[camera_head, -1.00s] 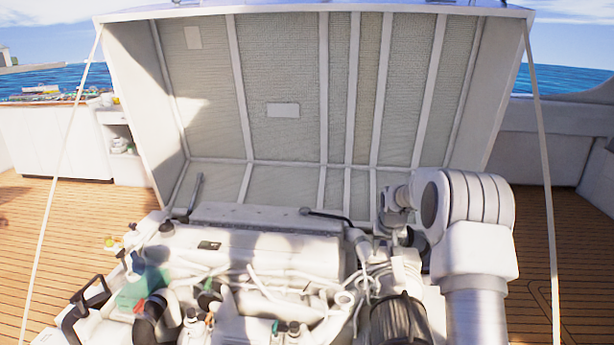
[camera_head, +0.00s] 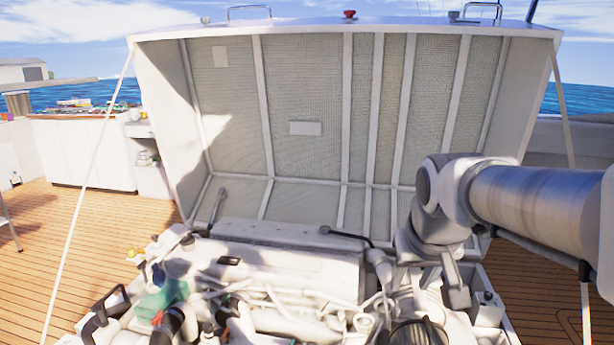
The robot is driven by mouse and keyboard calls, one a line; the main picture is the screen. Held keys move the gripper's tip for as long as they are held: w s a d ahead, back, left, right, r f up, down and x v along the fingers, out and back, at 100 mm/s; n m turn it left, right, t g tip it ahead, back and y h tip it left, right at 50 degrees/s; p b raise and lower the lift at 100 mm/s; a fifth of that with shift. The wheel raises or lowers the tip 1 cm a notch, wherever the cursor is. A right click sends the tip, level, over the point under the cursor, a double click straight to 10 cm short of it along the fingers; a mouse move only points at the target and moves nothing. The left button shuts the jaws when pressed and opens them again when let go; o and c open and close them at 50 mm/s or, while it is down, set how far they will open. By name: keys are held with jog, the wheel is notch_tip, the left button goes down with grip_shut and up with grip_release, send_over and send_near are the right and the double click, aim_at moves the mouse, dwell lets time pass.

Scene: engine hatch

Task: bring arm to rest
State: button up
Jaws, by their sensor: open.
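My arm (camera_head: 530,205) reaches in from the right edge and bends down at a pale rounded joint (camera_head: 447,190). My gripper (camera_head: 441,285) hangs below that joint, over the right part of the engine (camera_head: 285,262). It is open, and I see nothing held in it. One pale finger shows clearly; the other is hard to tell from the white engine parts behind. I cannot tell how far the fingertips are above the engine.
The raised hatch lid (camera_head: 300,105) stands behind the engine, with a stay strap (camera_head: 90,190) on the left. Hoses and pipes crowd the engine top. Wooden deck (camera_head: 110,215) lies open on the left. A white cabinet (camera_head: 85,153) stands at the back left.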

jog(key=s+a+f, duration=0.1)
jog(key=s, duration=0.6)
jog(key=s+a+f, duration=0.2)
jog(key=s, duration=0.6)
notch_tip(320, 180, up, 21)
jog(key=p, duration=2)
jog(key=shift+w+d+n+y+p, duration=0.25)
jog(key=shift+w+n+y+p, duration=0.05)
jog(key=shift+w+y, duration=0.1)
jog(key=shift+a+f, duration=0.1)
